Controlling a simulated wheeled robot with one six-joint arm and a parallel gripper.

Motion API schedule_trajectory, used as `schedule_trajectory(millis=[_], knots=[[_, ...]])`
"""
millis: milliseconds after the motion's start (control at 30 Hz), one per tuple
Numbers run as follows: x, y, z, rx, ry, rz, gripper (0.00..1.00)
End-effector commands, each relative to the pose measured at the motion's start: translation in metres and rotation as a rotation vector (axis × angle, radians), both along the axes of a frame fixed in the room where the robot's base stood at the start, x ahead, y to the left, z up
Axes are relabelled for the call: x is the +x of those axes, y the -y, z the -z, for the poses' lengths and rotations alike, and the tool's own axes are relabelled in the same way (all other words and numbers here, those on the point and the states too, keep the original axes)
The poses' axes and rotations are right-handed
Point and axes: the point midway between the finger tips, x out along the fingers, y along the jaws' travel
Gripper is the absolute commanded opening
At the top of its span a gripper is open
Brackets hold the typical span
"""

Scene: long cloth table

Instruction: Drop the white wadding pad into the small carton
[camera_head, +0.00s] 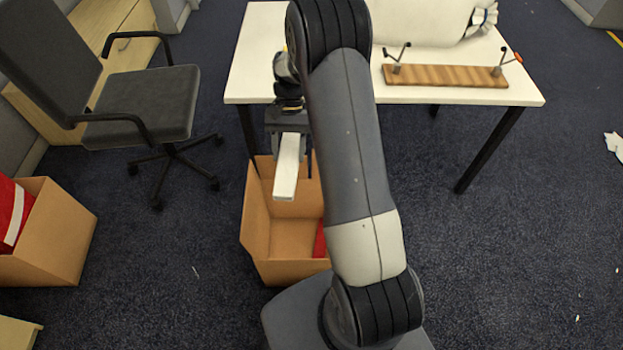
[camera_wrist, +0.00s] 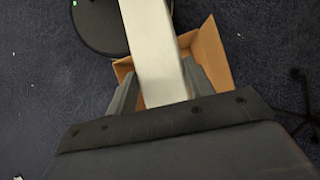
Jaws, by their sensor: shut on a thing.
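My gripper (camera_head: 288,145) is shut on the white wadding pad (camera_head: 286,172), a flat pale slab that sticks out beyond the fingers. In the head view the pad hangs over the open top of a brown carton (camera_head: 285,272). In the wrist view the pad (camera_wrist: 152,50) lies between the two grey fingers (camera_wrist: 160,85), with part of the carton (camera_wrist: 212,55) behind it. A red thing (camera_head: 320,241) lies inside this carton, partly hidden by my arm. How far the pad is above the carton floor is hard to tell.
A white table (camera_head: 460,95) stands behind, bearing a wooden board with metal hooks (camera_head: 445,76) and a white bag-like thing (camera_head: 425,22). A dark office chair (camera_head: 145,100) is at left. Another carton (camera_head: 50,250) holds a red thing with a white stripe (camera_head: 14,215). Carpet at right is mostly clear.

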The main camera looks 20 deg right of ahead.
Motion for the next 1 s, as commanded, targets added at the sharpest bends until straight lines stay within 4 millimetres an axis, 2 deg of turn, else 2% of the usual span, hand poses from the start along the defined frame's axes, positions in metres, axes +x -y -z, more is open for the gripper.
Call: schedule_trajectory(millis=[33, 267, 500, 733, 1000], knots=[[-0.001, 0.006, 0.024, 0.0, -0.001, 0.099, 0.28], [0.002, 0.027, 0.078, 0.0, -0.001, 0.558, 0.28], [0.004, 0.057, 0.129, 0.0, 0.001, 1.043, 0.28], [0.004, 0.081, 0.158, -0.001, 0.001, 1.377, 0.28], [0.004, 0.09, 0.168, -0.003, 0.002, 1.488, 0.28]])
